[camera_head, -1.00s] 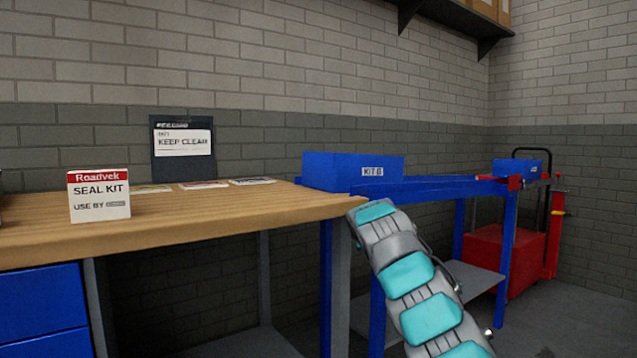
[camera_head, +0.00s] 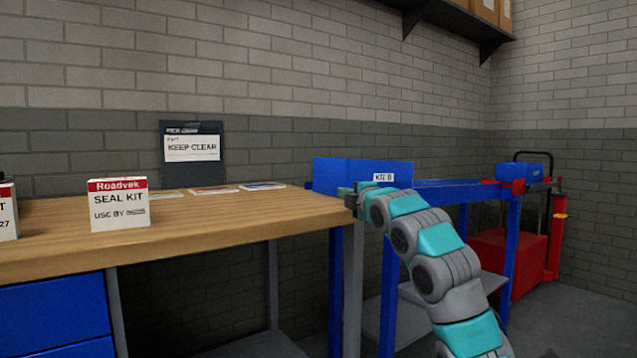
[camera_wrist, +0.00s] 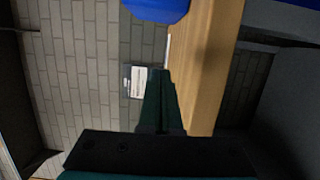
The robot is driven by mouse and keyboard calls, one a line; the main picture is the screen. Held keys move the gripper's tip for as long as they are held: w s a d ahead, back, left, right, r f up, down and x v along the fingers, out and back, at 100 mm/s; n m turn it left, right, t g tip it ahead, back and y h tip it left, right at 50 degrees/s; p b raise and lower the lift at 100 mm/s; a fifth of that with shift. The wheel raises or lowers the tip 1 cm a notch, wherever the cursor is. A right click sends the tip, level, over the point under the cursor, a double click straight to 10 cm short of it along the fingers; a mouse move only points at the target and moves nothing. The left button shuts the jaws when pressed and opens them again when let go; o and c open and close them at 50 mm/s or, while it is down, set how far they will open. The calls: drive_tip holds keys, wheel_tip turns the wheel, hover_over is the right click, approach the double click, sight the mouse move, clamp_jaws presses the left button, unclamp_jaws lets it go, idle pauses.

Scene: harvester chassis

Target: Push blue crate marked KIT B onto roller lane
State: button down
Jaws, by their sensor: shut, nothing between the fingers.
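The blue crate marked KIT B (camera_head: 340,172) stands at the right end of the wooden bench, where the blue roller lane (camera_head: 450,186) begins. The lane runs right from there. My gripper (camera_head: 356,196) is shut and empty, at the bench's right corner in front of the crate's lower left part. I cannot tell whether it touches the crate. In the wrist view my shut fingers (camera_wrist: 161,98) point over the bench toward the wall. A blue shape (camera_wrist: 155,8) at the top edge there is cut off; I cannot tell whether it is the crate.
A smaller blue box (camera_head: 520,173) and red parts are at the lane's far end. A shelf hangs above.

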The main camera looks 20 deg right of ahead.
sight(329, 174)
drive_tip(key=w+p, duration=0.2)
drive_tip(key=w, duration=0.3)
drive_tip(key=w+p, duration=0.3)
drive_tip(key=w, duration=0.2)
drive_tip(key=w+a+p, duration=0.1)
drive_tip(key=w+p, duration=0.1)
drive_tip(key=w, duration=0.3)
drive_tip(key=shift+w, duration=0.4)
drive_tip(key=shift+w+a+p, duration=0.2)
drive_tip(key=shift+w+p, duration=1.05)
drive_tip(key=shift+w, duration=0.4)
drive_tip(key=shift+w+d+p, duration=0.2)
drive_tip(key=shift+d+p, duration=0.1)
drive_tip(key=shift+d, duration=0.4)
drive_tip(key=shift+w+d+p, duration=0.25)
drive_tip(key=shift+d, duration=0.4)
drive_tip(key=shift+w+d+p, duration=0.2)
drive_tip(key=shift+d+p, duration=0.1)
drive_tip(key=shift+d, duration=0.4)
drive_tip(key=shift+w+a, duration=0.1)
drive_tip(key=shift+a, duration=0.05)
